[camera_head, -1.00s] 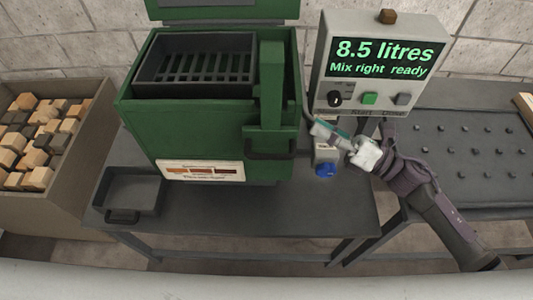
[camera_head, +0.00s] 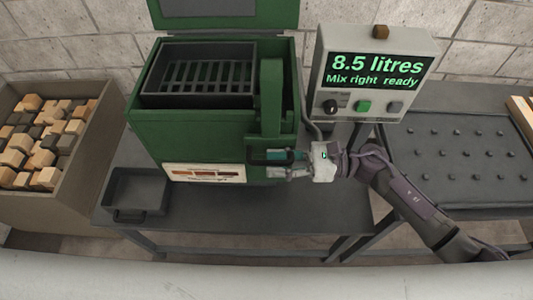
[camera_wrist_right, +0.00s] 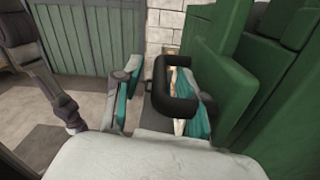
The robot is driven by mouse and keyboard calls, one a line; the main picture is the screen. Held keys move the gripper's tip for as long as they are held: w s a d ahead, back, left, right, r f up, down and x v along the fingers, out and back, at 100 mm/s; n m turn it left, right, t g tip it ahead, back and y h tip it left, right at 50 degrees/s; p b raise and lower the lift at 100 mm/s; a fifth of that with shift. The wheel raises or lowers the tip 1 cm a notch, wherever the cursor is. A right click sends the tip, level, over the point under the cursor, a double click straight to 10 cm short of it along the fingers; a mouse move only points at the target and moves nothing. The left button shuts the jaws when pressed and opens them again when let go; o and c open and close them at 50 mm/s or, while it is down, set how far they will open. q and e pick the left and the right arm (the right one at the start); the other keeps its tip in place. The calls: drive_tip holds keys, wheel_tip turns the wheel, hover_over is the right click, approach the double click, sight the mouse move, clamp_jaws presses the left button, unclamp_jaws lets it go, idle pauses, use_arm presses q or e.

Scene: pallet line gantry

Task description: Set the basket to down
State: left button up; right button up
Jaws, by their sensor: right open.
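The dark slatted basket (camera_head: 203,96) sits high in the open top of the green machine (camera_head: 185,130). A green upright slide (camera_head: 271,95) runs down the machine's right front. Its black loop handle (camera_wrist_right: 172,70) shows in the right wrist view. My left gripper is not in view.
A control box (camera_head: 370,75) reading "8.5 litres, Mix right ready" stands right of the machine. An empty dark tray (camera_head: 140,192) sits at the table's left. A bin (camera_head: 75,175) of blocks is far left. A studded dark table (camera_head: 450,150) is right.

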drive_tip(key=shift+a+p, duration=0.3)
drive_tip(key=shift+a, duration=1)
clamp_jaws()
